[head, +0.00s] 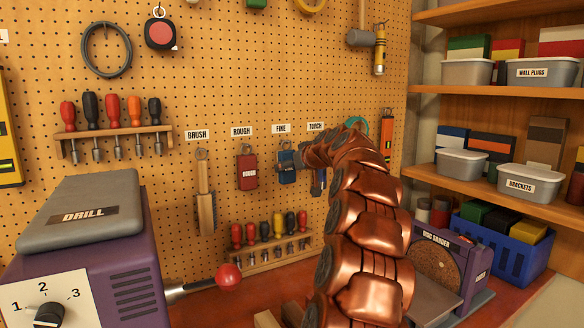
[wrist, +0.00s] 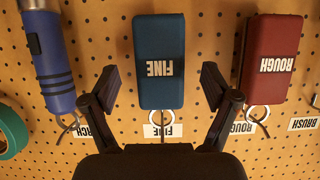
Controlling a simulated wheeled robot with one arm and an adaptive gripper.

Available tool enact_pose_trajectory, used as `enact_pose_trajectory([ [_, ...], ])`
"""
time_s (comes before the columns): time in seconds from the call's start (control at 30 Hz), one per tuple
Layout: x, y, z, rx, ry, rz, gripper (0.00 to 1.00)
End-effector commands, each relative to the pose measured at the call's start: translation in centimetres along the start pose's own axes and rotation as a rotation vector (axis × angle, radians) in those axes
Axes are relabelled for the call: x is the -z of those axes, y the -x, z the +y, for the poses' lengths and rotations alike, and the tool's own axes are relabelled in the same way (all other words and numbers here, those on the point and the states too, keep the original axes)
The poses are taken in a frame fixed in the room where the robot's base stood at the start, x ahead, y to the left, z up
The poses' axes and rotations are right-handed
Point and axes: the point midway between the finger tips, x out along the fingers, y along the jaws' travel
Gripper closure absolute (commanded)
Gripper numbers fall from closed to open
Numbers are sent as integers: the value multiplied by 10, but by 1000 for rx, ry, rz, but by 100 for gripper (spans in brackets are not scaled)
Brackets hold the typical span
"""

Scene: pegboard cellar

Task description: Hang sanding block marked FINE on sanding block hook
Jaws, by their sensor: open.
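The blue sanding block (wrist: 160,62) marked FINE is against the pegboard below the FINE label (head: 281,128), and shows in the head view (head: 287,172) partly behind my gripper (head: 288,158). The wrist view is upside down. There the block's metal ring (wrist: 168,112) lies at the FINE hook, much like the ring of the red block beside it. The exact seating of ring on hook is too small to tell. My gripper (wrist: 162,88) is open, one finger on each side of the block's ring end, with visible gaps to both sides.
The red ROUGH block (head: 247,171) hangs to the left, the blue torch (wrist: 48,60) on the other side. A brush (head: 205,198) hangs further left. A screwdriver rack (head: 270,252) is below. The drill (head: 85,210) and disc sander (head: 440,262) stand on the bench.

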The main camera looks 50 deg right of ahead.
Motion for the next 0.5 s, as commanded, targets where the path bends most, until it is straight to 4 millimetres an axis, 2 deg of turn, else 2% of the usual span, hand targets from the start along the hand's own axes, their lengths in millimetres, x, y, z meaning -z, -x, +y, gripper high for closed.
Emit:
enact_pose_trajectory([
  [0.27, 0, 14, 0, 0, -1, -1, 14],
  [0.5, 2, 48, 0, -1, -1, 3, 14],
])
